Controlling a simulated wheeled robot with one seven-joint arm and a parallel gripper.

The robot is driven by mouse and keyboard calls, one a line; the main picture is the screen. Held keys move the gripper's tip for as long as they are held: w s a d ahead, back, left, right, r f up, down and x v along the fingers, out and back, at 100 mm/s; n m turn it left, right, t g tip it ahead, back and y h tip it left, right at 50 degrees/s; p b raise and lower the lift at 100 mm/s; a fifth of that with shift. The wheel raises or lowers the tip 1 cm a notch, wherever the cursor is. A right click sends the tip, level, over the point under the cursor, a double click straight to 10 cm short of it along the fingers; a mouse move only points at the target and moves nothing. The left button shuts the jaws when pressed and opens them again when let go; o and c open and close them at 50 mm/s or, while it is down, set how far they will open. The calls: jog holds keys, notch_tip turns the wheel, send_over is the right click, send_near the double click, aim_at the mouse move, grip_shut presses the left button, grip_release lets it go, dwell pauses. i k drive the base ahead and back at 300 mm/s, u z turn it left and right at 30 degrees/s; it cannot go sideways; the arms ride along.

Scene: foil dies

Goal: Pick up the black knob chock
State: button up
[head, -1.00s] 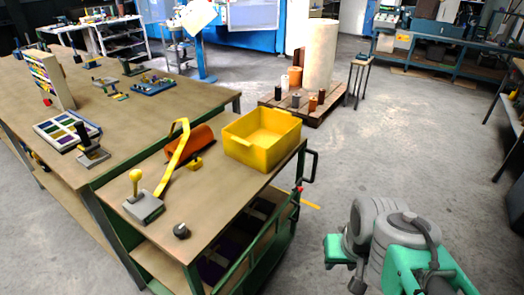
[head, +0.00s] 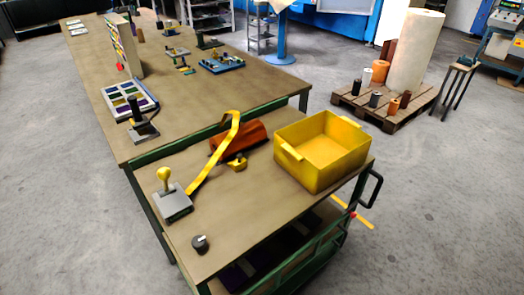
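The black knob chock (head: 200,244) is a small dark round piece with a light mark on top. It sits on the brown top of the green-framed cart (head: 258,215), close to the front left edge. Nothing touches it. A grey block with a yellow ball knob (head: 173,200) stands just behind it to the left. My gripper is not in the head view now.
A yellow bin (head: 320,150), an orange roll (head: 238,142) with a yellow strap (head: 213,155) and a small yellow piece (head: 237,163) stand farther back on the cart. A long workbench (head: 190,90) adjoins behind. Grey floor (head: 440,220) is open at right.

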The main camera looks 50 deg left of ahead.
aim_at(240, 163)
jog(key=i, duration=0.55)
jog(key=u, duration=3.4)
jog(key=i, duration=0.5)
jog(key=z, duration=0.05)
